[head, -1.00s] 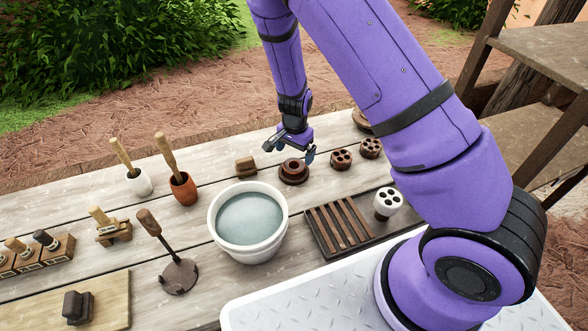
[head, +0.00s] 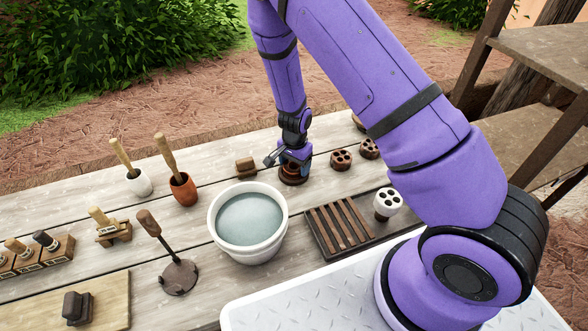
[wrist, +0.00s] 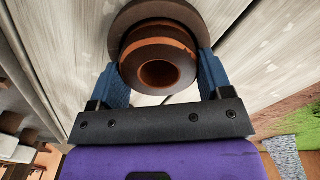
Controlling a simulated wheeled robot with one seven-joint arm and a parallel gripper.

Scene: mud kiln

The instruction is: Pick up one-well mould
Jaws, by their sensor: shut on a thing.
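The one-well mould (head: 292,176) is a round brown piece with a wide base and a single round well. It stands on the plank table, partly hidden behind my gripper (head: 293,164) in the head view. In the wrist view the mould (wrist: 158,72) shows its orange-brown band and dark central hole. My gripper's blue fingers (wrist: 163,78) lie on both sides of its upper part, shut on it. The mould appears upright, with its base at the table; I cannot tell whether there is any gap below.
Two many-holed brown moulds (head: 341,159) (head: 369,148) stand just right. A small brown block (head: 245,167) is to the left. A white water bucket (head: 223,236) and a slatted dark tray (head: 311,238) are nearer. A white holed pot (head: 388,202) stands beside the tray.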

